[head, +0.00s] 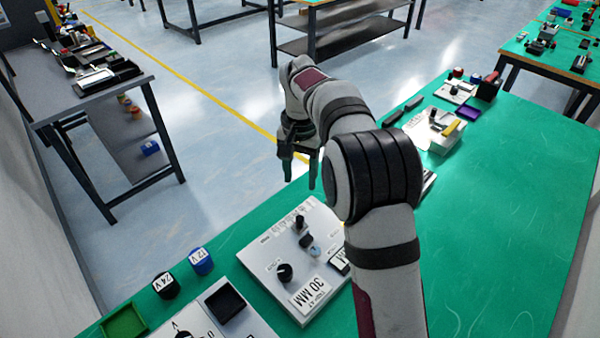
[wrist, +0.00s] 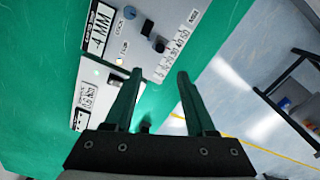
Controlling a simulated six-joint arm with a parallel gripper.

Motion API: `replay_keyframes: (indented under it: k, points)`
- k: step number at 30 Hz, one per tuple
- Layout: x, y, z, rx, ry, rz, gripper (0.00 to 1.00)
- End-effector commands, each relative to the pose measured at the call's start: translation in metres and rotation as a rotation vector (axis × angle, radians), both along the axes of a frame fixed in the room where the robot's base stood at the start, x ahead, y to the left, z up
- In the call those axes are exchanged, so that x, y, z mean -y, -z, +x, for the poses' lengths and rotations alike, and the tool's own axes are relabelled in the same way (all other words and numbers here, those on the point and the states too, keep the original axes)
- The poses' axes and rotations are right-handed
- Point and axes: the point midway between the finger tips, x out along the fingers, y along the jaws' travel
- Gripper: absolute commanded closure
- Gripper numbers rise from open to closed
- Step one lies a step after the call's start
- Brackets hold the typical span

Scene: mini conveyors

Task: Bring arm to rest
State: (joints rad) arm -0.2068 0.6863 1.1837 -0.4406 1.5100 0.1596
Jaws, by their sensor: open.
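My arm reaches from the bottom right of the head view over the green bench (head: 505,195). My gripper (head: 300,182) points down near the far edge of the bench, above and beyond a white panel with black knobs (head: 325,285). In the wrist view my gripper (wrist: 160,75) has its two dark fingers apart with nothing between them. A white panel with knobs (wrist: 150,60) lies beneath and ahead of the fingers there. My arm hides part of the panel and bench in the head view.
A blue cylinder (head: 201,261), a black cylinder (head: 166,285), a green tray (head: 124,321) and a black tray (head: 225,303) stand at the lower left. A yellow-topped block (head: 450,130) and a purple tray (head: 468,113) lie at the far right. The right part of the bench is clear.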

Motion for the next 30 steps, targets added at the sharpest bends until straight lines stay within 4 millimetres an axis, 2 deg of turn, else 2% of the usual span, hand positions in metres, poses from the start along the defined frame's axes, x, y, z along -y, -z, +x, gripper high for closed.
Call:
replay_keyframes:
  k: [3,14,17,20,21,23,24,27,30]
  points:
    - [0.000,-0.006,0.000,0.000,-0.001,0.001,0.44]
    - [0.000,-0.006,0.000,0.000,0.000,0.001,0.44]
    - [0.005,-0.015,-0.010,-0.001,0.003,0.006,0.44]
    - [0.025,-0.047,-0.060,-0.005,0.018,0.031,0.44]
    - [0.035,-0.060,-0.092,-0.009,0.026,0.047,0.44]
    - [0.048,-0.071,-0.145,-0.013,0.039,0.070,0.44]
    - [0.055,-0.073,-0.181,-0.016,0.047,0.086,0.44]
    - [0.064,-0.062,-0.262,-0.021,0.067,0.119,0.44]
    - [0.067,-0.042,-0.317,-0.024,0.082,0.143,0.44]
